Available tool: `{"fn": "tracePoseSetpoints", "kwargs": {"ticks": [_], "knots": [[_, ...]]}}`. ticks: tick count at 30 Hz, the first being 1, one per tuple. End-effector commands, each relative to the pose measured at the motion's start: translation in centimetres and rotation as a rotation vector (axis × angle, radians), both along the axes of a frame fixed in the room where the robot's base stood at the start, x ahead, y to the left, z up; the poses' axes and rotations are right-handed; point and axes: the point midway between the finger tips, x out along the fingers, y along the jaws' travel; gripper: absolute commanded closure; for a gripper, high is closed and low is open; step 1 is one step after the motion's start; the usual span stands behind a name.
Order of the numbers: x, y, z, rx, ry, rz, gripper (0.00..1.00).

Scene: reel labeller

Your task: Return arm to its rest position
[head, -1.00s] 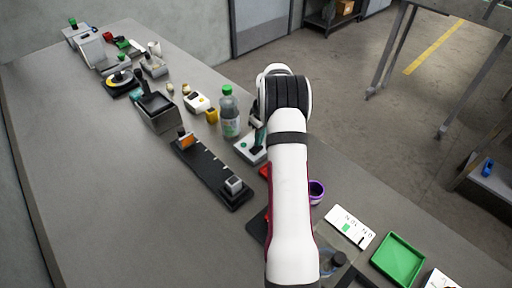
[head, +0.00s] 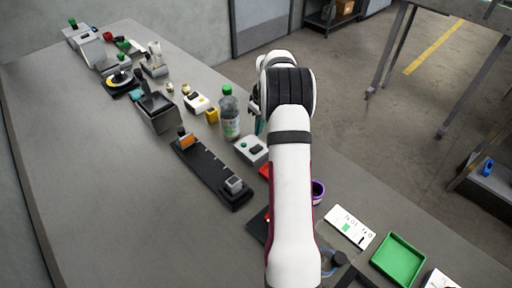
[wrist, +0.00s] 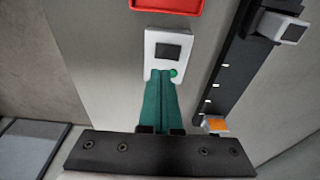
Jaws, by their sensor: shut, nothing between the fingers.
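My gripper (head: 259,126) is mostly hidden behind my arm in the head view, with a bit of its teal fingers showing past the arm's left side. In the wrist view my gripper (wrist: 164,80) has its two teal fingers pressed together with nothing between them. The finger tips overlap in the picture with the near edge of a white box (wrist: 169,44) with a dark screen and a green button. The same white box (head: 252,150) sits on the bench in the head view, left of my arm. The fingers look apart from it.
A clear bottle with a green cap (head: 230,118) stands close left of my gripper. A black rail (head: 208,170) lies left of the arm. A purple ring-like item (head: 317,190) and a green tray (head: 398,258) are to the right. The bench's left side is clear.

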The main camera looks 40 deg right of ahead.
Motion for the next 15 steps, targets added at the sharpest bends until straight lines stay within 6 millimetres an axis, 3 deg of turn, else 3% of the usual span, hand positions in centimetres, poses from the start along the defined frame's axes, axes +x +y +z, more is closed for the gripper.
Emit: {"fn": "tracePoseSetpoints", "kwargs": {"ticks": [5,15], "knots": [[-0.01,-0.01,1.39,-0.001,0.000,0.001,1.00],[-0.02,0.01,1.49,0.000,0.000,0.000,1.00]]}}
